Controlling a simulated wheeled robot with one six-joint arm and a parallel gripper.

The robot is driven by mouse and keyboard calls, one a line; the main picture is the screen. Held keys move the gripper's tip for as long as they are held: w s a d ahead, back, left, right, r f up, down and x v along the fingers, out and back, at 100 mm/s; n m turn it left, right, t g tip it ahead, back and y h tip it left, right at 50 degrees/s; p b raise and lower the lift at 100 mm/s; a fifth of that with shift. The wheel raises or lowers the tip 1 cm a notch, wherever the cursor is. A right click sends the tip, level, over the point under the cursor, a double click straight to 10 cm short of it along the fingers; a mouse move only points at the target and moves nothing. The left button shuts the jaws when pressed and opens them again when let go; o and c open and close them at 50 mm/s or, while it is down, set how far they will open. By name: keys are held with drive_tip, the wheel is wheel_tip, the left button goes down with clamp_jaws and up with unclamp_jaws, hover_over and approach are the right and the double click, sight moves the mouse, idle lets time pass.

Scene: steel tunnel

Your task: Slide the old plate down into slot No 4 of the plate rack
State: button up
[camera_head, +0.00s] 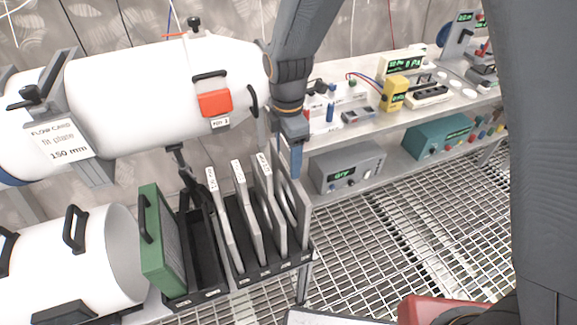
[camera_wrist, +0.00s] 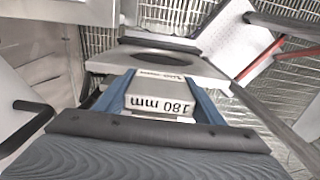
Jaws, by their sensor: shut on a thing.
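My gripper (camera_head: 296,160), with blue fingers, points down at the right end of the black plate rack (camera_head: 236,284). It is shut on the top of a grey plate (camera_head: 303,205), which is upright at the rack's rightmost position. In the wrist view my gripper (camera_wrist: 160,92) has its fingers on both sides of a white tab (camera_wrist: 160,103) marked "180 mm". The plate's lower edge is near the rack's front rim; I cannot tell how deep it sits. The small slot labels on the rim are too small to read.
Three pale plates (camera_head: 246,212) with labelled tabs stand left of the held plate. A green-framed panel (camera_head: 162,240) stands at the rack's left end, beside an open gap. A white tunnel tube (camera_head: 150,90) lies behind, and an instrument bench (camera_head: 410,117) at right.

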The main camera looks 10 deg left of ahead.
drive_tip(key=shift+f+p, duration=0.55)
drive_tip(key=shift+f, duration=1.75)
drive_tip(key=o, duration=1.2)
drive_tip(key=shift+c, duration=0.2)
wheel_tip(320, 180, up, 12)
drive_tip(key=b, duration=0.3)
drive_tip(key=s+d+f+m, duration=0.1)
drive_tip(key=s+d+m, duration=0.3)
drive_tip(key=d+m, duration=0.8)
drive_tip(key=s+d+f+m+t, duration=0.1)
drive_tip(key=s+d+m, duration=0.4)
drive_tip(key=d+m, duration=0.7)
drive_tip(key=d, duration=0.4)
drive_tip(key=shift+s+d, duration=0.15)
drive_tip(key=shift+d, duration=0.1)
